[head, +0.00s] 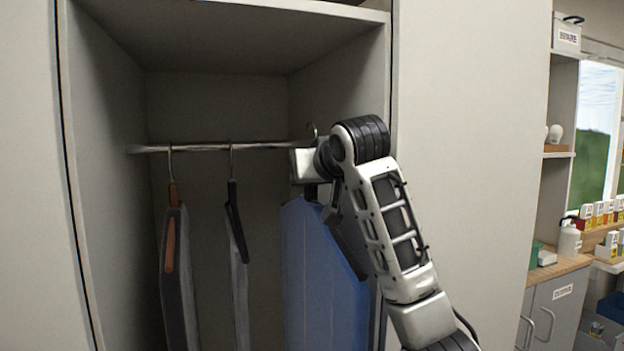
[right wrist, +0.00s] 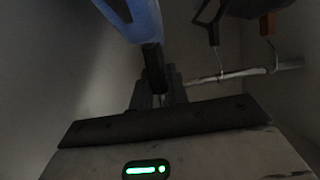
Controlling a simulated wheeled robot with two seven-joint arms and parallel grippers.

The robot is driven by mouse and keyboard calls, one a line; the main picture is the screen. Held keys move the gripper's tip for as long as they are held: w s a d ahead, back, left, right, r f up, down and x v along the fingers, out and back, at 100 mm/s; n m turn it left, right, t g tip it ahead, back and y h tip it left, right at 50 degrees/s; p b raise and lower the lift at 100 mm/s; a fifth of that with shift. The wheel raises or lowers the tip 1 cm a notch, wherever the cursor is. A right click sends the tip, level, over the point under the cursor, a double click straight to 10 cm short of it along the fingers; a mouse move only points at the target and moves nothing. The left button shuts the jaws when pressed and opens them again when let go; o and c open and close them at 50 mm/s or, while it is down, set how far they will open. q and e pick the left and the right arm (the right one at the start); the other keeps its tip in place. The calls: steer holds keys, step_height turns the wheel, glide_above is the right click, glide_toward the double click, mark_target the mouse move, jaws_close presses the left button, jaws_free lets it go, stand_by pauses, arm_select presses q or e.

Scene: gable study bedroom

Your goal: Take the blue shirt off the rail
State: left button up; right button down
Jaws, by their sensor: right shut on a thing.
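The blue shirt (head: 322,262) hangs on a dark hanger at the right side of the open wardrobe. It also shows at the top of the right wrist view (right wrist: 146,18). My right gripper (head: 311,192) is shut on the dark hanger just above the shirt's shoulders; its fingers also show in the right wrist view (right wrist: 156,92). The hanger's hook (head: 312,129) shows above the gripper, level with or a little above the rail (head: 225,147). My gripper hides where hook and rail meet, so I cannot tell if they touch. My left gripper is not in view.
Two other garments hang from the rail to the left: a dark one (head: 178,285) on a brown hanger and a grey one (head: 240,290) on a black hanger. The wardrobe's right wall is close to my right arm. Shelves and a cabinet (head: 556,305) stand far right.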

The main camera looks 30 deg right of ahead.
steer(key=shift+r, duration=1.3)
steer(key=shift+s, duration=0.15)
steer(key=shift+s+a+f+b, duration=0.15)
steer(key=shift+s+b, duration=0.45)
steer(key=shift+s, duration=1.25)
steer(key=shift+s+a+b, duration=0.15)
steer(key=shift+s, duration=0.65)
steer(key=shift+s+a+b, duration=0.1)
steer(key=shift+s+b, duration=0.05)
steer(key=shift+s, duration=0.6)
